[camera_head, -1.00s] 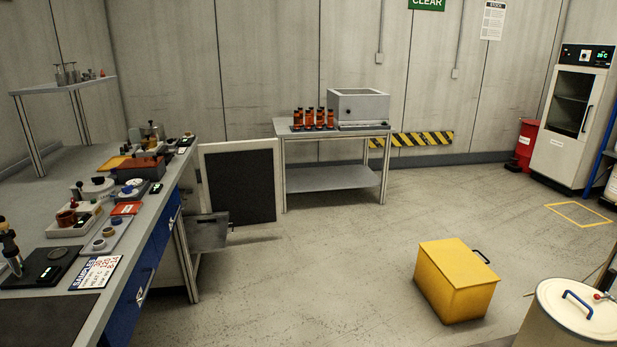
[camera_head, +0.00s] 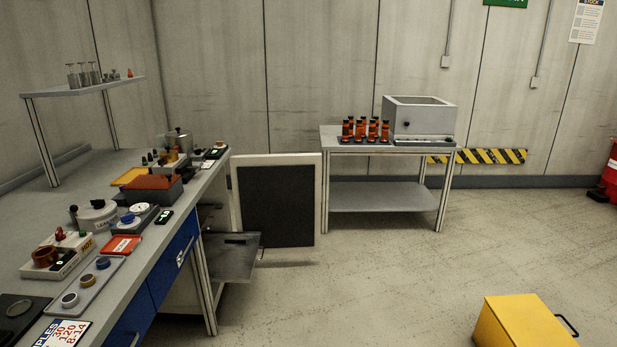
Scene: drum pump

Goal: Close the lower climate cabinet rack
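A flat grey metal rack (camera_head: 228,262) sticks out into the aisle from an opening under the far end of the left workbench. It has a small dark slot near its far edge. Beside it a cabinet door (camera_head: 305,205) with a white frame and a dark panel stands wide open. The inside of the cabinet is mostly hidden by the bench leg and the blue drawers. Neither of my grippers is in view.
The workbench (camera_head: 130,255) carries instruments, trays and a shelf. A side table (camera_head: 385,197) with orange-and-black bottles (camera_head: 361,128) and a grey box (camera_head: 418,117) stands behind the door. A yellow bin (camera_head: 512,325) is at lower right. The floor between is clear.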

